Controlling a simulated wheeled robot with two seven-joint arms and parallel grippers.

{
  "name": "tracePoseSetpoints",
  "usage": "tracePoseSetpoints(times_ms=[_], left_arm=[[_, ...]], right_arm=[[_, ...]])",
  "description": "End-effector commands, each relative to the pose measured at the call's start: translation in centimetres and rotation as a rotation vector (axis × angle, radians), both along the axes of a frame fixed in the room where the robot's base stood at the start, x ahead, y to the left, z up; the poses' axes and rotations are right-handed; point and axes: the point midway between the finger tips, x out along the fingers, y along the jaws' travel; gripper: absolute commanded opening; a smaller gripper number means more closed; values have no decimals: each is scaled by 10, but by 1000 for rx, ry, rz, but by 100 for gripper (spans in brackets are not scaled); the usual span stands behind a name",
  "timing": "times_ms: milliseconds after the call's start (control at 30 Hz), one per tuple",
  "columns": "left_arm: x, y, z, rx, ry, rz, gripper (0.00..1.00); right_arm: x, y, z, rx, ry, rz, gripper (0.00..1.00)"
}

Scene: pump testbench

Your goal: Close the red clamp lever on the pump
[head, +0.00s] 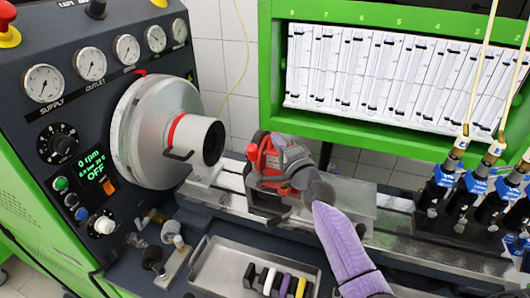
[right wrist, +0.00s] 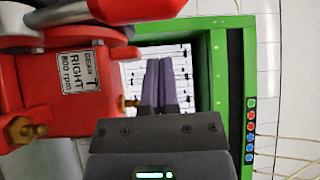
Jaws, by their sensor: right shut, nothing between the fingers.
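The red and grey pump (head: 268,168) sits on the bench rail, right of the big silver drive wheel. In the right wrist view its red body (right wrist: 35,85) fills the left side, with a label reading "RIGHT" and "800 rpm". A rounded red bar (right wrist: 135,10) crosses the top there; I cannot tell for sure if it is the clamp lever or how far it is closed. My right gripper (head: 318,207) has lavender fingers, together and empty, just in front and right of the pump. Its fingers also show in the right wrist view (right wrist: 158,85), right of the body. My left gripper is out of view.
The silver drive wheel (head: 150,130) and gauge panel (head: 100,65) stand at left. A metal tray (head: 215,265) with coloured rings lies in front. Blue-marked injectors (head: 440,190) with hoses stand at right. A green frame (head: 265,60) holds graduated tubes behind.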

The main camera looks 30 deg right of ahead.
Motion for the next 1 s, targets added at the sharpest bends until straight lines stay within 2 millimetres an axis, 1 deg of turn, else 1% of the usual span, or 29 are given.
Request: tracePoseSetpoints(times_ms=[33,100,200,300,700,767,900,1000], left_arm=[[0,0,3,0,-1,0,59],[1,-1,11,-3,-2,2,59],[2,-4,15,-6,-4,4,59],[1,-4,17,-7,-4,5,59],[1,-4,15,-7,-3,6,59],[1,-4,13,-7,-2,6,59],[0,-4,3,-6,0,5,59],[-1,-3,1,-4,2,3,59]], right_arm=[[3,5,0,3,2,2,0],[-2,18,1,4,2,2,0],[-5,30,-2,2,1,2,0],[-7,36,-3,1,1,1,0],[-8,39,-5,-2,-1,0,0],[-8,39,-6,-6,-4,1,0],[-9,41,-9,-30,-27,2,0],[-10,41,-8,-43,-38,1,0]])
